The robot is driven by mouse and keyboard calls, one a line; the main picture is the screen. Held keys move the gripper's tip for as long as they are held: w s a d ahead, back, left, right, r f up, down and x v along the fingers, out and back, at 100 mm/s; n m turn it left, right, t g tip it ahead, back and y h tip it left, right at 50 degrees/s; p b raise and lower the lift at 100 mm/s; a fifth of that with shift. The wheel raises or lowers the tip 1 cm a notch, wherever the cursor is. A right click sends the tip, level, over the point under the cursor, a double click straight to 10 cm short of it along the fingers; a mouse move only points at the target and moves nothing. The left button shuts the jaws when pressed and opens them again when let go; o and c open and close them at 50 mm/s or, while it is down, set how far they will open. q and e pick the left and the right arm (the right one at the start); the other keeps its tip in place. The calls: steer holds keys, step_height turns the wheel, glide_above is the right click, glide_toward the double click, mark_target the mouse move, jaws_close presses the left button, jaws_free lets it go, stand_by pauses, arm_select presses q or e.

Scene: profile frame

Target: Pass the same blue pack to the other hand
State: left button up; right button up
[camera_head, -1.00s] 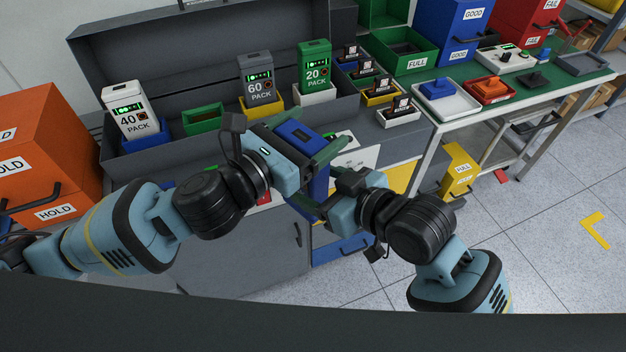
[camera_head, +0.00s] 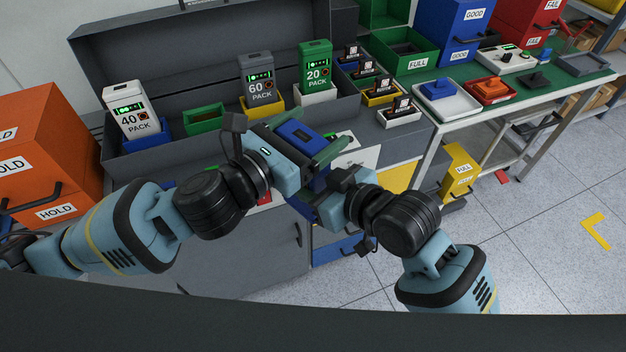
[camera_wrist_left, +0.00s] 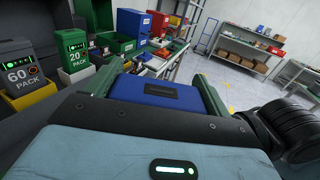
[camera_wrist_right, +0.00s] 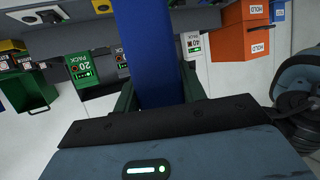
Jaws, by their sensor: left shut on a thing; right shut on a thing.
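The blue pack (camera_head: 296,133) is held up in front of the grey case, between my two grippers. My left gripper (camera_head: 304,144) is shut on its upper part, with green fingers on both sides; the pack's top also shows between the fingers in the left wrist view (camera_wrist_left: 158,93). My right gripper (camera_head: 318,196) is shut on the lower part of the same pack from below and the right. In the right wrist view the pack (camera_wrist_right: 150,55) stands between its green fingers. The right fingertips are mostly hidden in the head view.
The grey case (camera_head: 170,50) behind holds a white 40 pack (camera_head: 129,110), a grey 60 pack (camera_head: 258,78) and a green 20 pack (camera_head: 315,66) in coloured holders. An orange HOLD box (camera_head: 45,150) stands at left. A green-topped bench (camera_head: 465,125) is at right.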

mark_target(292, 144)
arm_select(q)
steer(key=o, duration=1.7)
arm_select(e)
steer(key=shift+r, duration=0.15)
steer(key=shift+c, duration=0.8)
arm_select(q)
steer(key=v, duration=0.7)
steer(key=shift+s, duration=0.15)
steer(key=shift+a+r, duration=0.1)
steer(key=shift+a, duration=0.05)
